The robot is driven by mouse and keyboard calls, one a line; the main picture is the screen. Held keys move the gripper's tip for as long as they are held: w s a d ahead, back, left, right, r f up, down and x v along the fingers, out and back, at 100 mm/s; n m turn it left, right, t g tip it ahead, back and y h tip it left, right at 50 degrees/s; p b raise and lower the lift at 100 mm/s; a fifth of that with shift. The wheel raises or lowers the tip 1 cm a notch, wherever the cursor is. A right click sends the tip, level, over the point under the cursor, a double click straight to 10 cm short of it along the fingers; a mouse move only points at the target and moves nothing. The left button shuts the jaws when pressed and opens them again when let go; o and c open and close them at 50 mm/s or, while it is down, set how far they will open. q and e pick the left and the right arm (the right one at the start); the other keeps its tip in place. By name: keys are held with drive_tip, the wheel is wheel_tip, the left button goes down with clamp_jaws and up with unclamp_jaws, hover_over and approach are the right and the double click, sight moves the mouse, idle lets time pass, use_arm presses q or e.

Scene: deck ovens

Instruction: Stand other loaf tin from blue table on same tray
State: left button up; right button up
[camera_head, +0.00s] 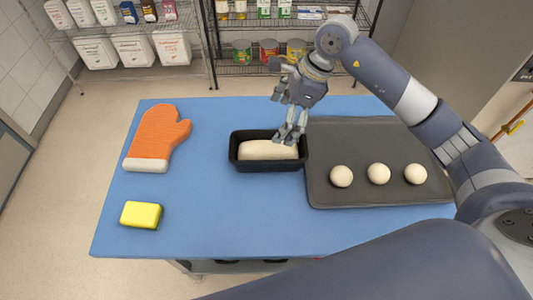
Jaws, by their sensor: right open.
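A black loaf tin (235,163) with pale dough (265,150) in it stands on the blue table (190,225), against the left edge of a dark tray (380,196). The tray lies on the right part of the table and bears three round dough balls (379,173) in a row. My right gripper (290,138) comes from above and is open, its fingers at the right end of the tin, over the dough and rim. Whether a finger touches the tin cannot be told. No second loaf tin shows. My left gripper is not in view.
An orange oven mitt (158,135) and a yellow sponge (140,214) lie on the left of the table. Wire shelves (205,40) with boxes, cans and tubs stand behind it. The table's front middle is clear. My right arm crosses above the tray.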

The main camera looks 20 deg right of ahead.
sight(270, 145)
wheel_tip(270, 145, down, 4)
drive_tip(key=b, duration=0.3)
drive_tip(key=shift+w, duration=0.1)
drive_tip(key=shift+w+f+b, duration=0.1)
drive_tip(key=shift+f+b, duration=0.2)
drive_tip(key=shift+f, duration=0.2)
drive_tip(key=p+x, duration=0.1)
drive_tip(key=x, duration=0.4)
drive_tip(key=shift+a, duration=0.1)
drive_tip(key=p+x, duration=0.1)
drive_tip(key=x, duration=0.1)
drive_tip(key=p+x, duration=0.1)
drive_tip(key=x, duration=0.1)
drive_tip(key=shift+a+f, duration=0.15)
drive_tip(key=shift+f, duration=0.25)
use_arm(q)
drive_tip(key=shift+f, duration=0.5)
use_arm(e)
drive_tip(key=shift+f, duration=0.25)
